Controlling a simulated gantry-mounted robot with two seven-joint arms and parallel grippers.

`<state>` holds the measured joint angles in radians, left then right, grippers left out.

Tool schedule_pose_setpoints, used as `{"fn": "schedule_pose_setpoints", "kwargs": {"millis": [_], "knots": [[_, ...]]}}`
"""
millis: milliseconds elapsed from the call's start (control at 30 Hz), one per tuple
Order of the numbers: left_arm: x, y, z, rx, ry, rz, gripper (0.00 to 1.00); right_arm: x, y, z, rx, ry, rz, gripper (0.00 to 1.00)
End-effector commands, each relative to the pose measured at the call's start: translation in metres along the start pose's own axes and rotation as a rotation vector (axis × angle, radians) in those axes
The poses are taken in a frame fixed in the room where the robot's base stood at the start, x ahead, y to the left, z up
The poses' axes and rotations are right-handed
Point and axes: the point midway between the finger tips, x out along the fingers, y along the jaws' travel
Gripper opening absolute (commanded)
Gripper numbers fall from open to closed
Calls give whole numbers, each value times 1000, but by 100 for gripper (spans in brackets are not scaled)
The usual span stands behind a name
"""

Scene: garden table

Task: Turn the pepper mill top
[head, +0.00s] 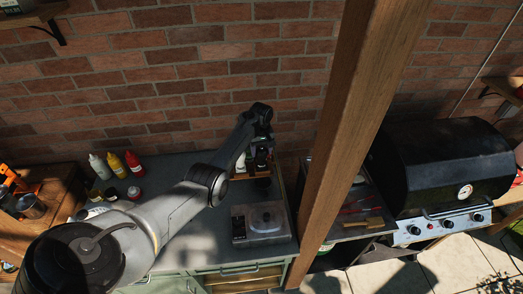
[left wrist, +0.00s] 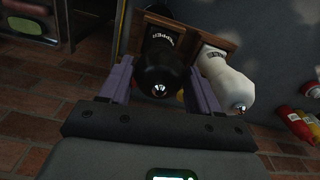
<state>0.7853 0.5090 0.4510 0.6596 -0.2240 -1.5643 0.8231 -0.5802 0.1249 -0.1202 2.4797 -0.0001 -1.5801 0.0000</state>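The black pepper mill (left wrist: 165,68) stands in a wooden holder (left wrist: 205,36), with its dark rounded top and shiny knob facing the left wrist camera. My left gripper (left wrist: 160,74) has one finger on each side of the mill's top. It looks open, with the mill between the fingers and no clear grip. In the head view my left gripper (head: 260,143) is above the mill and mostly hides it. A white mill (left wrist: 222,75) is close beside the right finger and also shows in the head view (head: 241,163). My right gripper is not in view.
A scale-like device (head: 260,222) sits on the grey counter (head: 190,240). White, yellow and red bottles (head: 116,165) stand at its left. A wooden post (head: 350,120) rises right of the holder, with a black grill (head: 440,165) beyond. A brick wall (head: 170,80) closes the back.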

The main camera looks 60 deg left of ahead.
Motion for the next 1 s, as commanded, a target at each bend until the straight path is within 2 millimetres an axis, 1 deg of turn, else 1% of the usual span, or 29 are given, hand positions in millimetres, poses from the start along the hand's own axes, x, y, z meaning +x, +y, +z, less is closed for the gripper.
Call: {"fn": "schedule_pose_setpoints", "kwargs": {"millis": [33,200,233,467,633,767,1000], "knots": [[0,0,0,0,0,0,55,0,0,0,0,0,0,82],[0,0,0,0,0,0,29,0,0,0,0,0,0,82],[0,0,0,0,0,0,26,0,0,0,0,0,0,82],[-1,0,0,20,0,0,26,-2,0,-1,2,0,-1,82],[-1,0,0,82,-1,0,26,-6,-1,-2,5,1,-4,82],[-2,0,0,166,-1,0,26,-10,-1,-4,7,1,-5,82],[-2,0,0,376,-1,-1,26,-18,-1,-6,8,1,-6,82]]}}
